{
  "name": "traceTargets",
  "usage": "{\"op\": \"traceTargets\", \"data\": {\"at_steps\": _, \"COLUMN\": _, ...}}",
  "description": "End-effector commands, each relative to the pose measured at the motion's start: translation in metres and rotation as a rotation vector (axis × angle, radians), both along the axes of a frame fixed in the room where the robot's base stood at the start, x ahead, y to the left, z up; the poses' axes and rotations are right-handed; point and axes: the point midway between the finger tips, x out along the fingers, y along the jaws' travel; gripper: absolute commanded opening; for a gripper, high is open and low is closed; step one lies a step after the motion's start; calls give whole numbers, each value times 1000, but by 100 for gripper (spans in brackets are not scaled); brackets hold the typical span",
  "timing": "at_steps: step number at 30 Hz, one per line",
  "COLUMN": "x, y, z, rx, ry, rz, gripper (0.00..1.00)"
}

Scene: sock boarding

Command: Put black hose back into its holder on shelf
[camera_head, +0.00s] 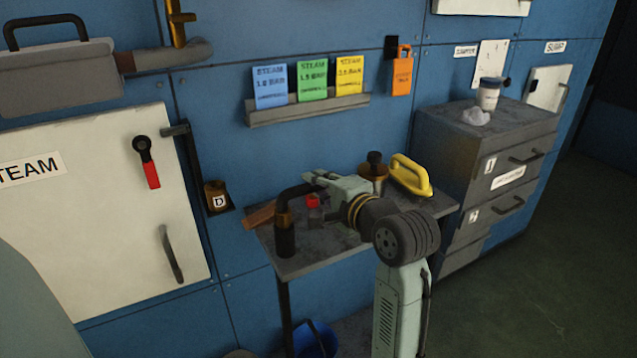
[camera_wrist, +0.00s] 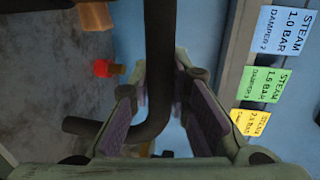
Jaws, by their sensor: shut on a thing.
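The black hose (camera_head: 293,191) is held in my gripper (camera_head: 322,190) above the left end of the grey shelf (camera_head: 330,248). In the head view it bends down from the jaws to a brass collar and a black cylinder (camera_head: 285,240) at the shelf's front left. I cannot tell whether that cylinder is the hose's end or a holder. In the wrist view the hose (camera_wrist: 160,45) passes between the fingers of my gripper (camera_wrist: 160,92) and bends left. The fingers close around it. No holder can be clearly made out.
A red-topped item (camera_head: 312,201) and a brown block (camera_head: 261,215) are close to the hose. A card rack (camera_head: 310,110) is above.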

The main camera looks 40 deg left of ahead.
Motion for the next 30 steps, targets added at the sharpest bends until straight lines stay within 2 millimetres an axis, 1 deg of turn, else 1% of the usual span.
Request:
{"op": "traceTargets", "data": {"at_steps": 11, "x": 0, "y": 0, "z": -9, "rx": 2, "ry": -2, "rz": 0, "gripper": 0}}
{"op": "traceTargets", "data": {"at_steps": 12, "x": 0, "y": 0, "z": -8, "rx": 2, "ry": -2, "rz": 0, "gripper": 19}}
{"op": "traceTargets", "data": {"at_steps": 21, "x": 0, "y": 0, "z": -8, "rx": 1, "ry": -1, "rz": 0, "gripper": 39}}
{"op": "traceTargets", "data": {"at_steps": 30, "x": 0, "y": 0, "z": -9, "rx": -1, "ry": 0, "rz": 0, "gripper": 40}}
